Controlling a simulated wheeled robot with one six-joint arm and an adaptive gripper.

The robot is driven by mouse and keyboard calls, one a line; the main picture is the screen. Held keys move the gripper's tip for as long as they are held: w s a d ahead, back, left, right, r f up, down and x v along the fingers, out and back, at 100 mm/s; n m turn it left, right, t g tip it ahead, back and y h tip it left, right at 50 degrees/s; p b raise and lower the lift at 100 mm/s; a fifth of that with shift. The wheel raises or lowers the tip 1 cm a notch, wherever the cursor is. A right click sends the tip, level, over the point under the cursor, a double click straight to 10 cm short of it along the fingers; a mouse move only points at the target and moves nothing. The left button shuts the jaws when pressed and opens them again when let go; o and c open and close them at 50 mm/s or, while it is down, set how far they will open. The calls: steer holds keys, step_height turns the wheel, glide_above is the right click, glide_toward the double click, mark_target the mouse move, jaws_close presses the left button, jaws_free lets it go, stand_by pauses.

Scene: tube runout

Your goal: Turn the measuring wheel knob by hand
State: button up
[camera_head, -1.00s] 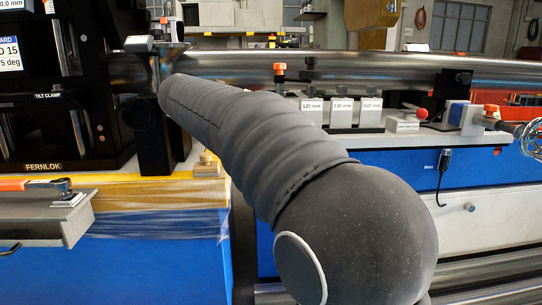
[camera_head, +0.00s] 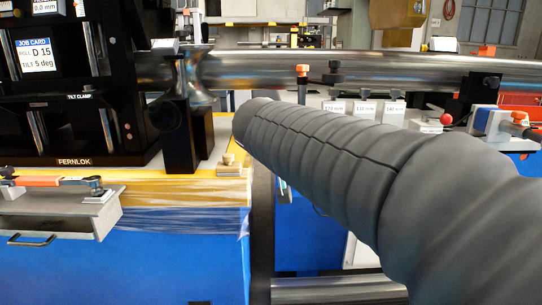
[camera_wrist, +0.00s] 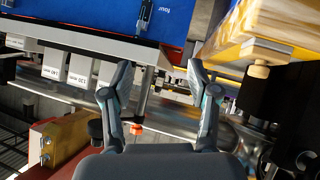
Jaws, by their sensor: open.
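My gripper (camera_wrist: 158,75) shows in the wrist view with its two fingers apart and nothing between them. It is hidden behind my arm in the head view. No part is labelled as the measuring wheel knob, and I cannot tell which it is. A post with an orange cap (camera_head: 303,71) stands in front of the long steel pipe (camera_head: 380,72); a similar orange cap (camera_wrist: 137,129) shows between and beyond the fingers in the wrist view. A small pale knob (camera_head: 228,158) sits on a plate at the yellow bench edge and shows beyond the right finger (camera_wrist: 259,69).
A black frame marked FERNLOK (camera_head: 74,162) with a job card stands left. White labelled blocks (camera_head: 364,107) line the pipe's near side, with a red ball knob (camera_head: 446,119) farther right. An orange-handled tool (camera_head: 35,181) lies on the left shelf. A gap separates the two blue benches.

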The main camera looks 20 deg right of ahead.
steer(key=shift+s+d+f, duration=0.1)
steer(key=shift+s+d, duration=0.05)
steer(key=shift+s, duration=0.45)
steer(key=shift+s+d, duration=0.1)
steer(key=shift+s, duration=0.5)
steer(key=s+a+f+n+g+y+p, duration=0.2)
steer(key=s+a+f+n+g+y, duration=0.15)
steer(key=s+f, duration=0.7)
steer(key=s+a+f+y+p, duration=0.1)
steer(key=s+a+y+p, duration=0.1)
steer(key=s, duration=0.8)
steer(key=shift+s+a+m+p, duration=0.35)
steer(key=shift+a+p, duration=0.4)
steer(key=shift+p, duration=0.5)
steer(key=shift+f+y, duration=0.1)
steer(key=shift+y, duration=0.15)
